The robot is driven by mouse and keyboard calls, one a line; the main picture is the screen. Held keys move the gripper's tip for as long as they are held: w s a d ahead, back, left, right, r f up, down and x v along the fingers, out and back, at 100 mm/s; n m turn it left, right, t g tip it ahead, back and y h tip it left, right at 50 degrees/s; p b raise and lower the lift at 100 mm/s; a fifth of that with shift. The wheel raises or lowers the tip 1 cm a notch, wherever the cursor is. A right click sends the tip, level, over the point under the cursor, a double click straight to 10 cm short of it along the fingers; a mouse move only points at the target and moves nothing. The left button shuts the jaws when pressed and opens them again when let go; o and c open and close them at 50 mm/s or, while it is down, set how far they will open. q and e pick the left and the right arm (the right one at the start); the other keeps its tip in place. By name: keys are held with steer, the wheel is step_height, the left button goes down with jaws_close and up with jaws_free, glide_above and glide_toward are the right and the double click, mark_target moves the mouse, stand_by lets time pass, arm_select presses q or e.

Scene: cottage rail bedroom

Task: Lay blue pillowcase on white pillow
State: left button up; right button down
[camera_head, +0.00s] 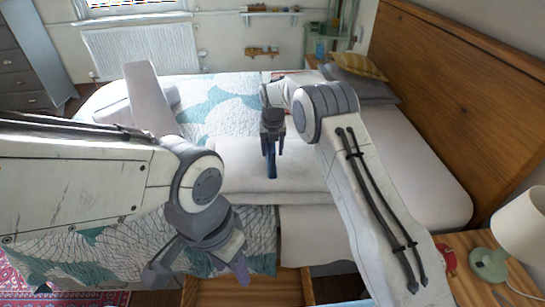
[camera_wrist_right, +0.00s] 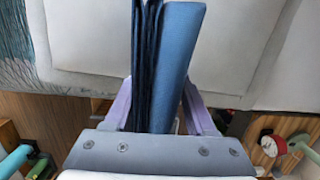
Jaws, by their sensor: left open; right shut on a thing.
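The blue pillowcase (camera_head: 272,166) is a dark blue folded cloth hanging from my right gripper (camera_head: 272,140). In the right wrist view the cloth (camera_wrist_right: 174,65) stands in folds between the purple fingers of the gripper (camera_wrist_right: 160,108), which is shut on it. The white pillow (camera_head: 235,168) lies flat on the bed, below and around the hanging cloth in the head view. I cannot tell whether the cloth touches it. A white surface also shows behind the cloth in the right wrist view. My left gripper (camera_head: 197,268) is open and empty over the near side of the bed.
The bed (camera_head: 425,180) has a teal-and-white quilt (camera_head: 215,105) and a wooden headboard (camera_head: 460,90). Grey and yellow pillows (camera_head: 360,66) lie at its far head end. A nightstand (camera_head: 470,250) with a lamp (camera_head: 520,225) stands at the near right. Upright white pieces (camera_head: 150,98) stand at the far left.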

step_height(320, 180, down, 3)
steer(key=shift+f+p, duration=0.1)
steer(key=shift+p, duration=0.35)
steer(key=shift+f, duration=0.3)
steer(key=shift+f, duration=0.1)
steer(key=shift+f, duration=0.15)
steer(key=shift+c, duration=1.1)
jaws_free()
